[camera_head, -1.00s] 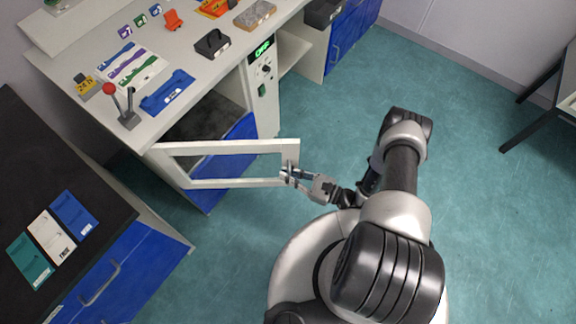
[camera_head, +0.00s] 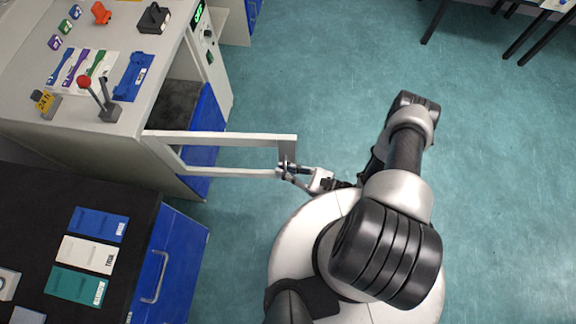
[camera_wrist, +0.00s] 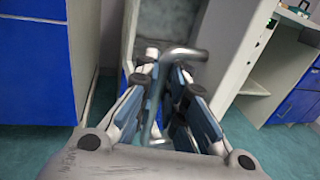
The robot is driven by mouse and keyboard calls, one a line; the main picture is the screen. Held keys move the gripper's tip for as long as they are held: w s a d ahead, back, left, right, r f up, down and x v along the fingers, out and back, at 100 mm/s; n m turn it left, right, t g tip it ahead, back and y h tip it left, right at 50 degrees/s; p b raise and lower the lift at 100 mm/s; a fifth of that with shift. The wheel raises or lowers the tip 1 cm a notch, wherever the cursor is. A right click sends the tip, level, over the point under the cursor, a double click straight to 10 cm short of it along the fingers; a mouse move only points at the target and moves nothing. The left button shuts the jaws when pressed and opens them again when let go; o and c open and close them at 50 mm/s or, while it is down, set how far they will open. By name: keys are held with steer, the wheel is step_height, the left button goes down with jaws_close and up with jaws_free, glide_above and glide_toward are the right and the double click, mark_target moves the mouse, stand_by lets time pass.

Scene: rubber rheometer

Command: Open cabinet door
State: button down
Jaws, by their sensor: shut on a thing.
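The white-framed cabinet door (camera_head: 230,139) stands swung out from the cabinet, so the dark opening (camera_head: 178,104) behind it shows in the head view. My gripper (camera_head: 286,170) is at the free end of the door, shut on the door's metal handle. In the wrist view the bar handle (camera_wrist: 172,53) runs between the fingers of my gripper (camera_wrist: 165,85). The fingers hide part of the handle.
A dark bench with blue drawers (camera_head: 166,262) stands at the lower left, near the door. The countertop (camera_head: 130,40) holds a red-knobbed lever (camera_head: 108,112) and several small items. Open teal floor (camera_head: 320,70) lies to the right.

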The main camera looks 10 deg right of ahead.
steer(key=shift+s+a, duration=0.1)
steer(key=shift+s, duration=0.3)
steer(key=c, duration=2)
jaws_free()
steer(key=shift+o, duration=0.2)
steer(key=shift+s, duration=0.1)
steer(key=v, duration=1.2)
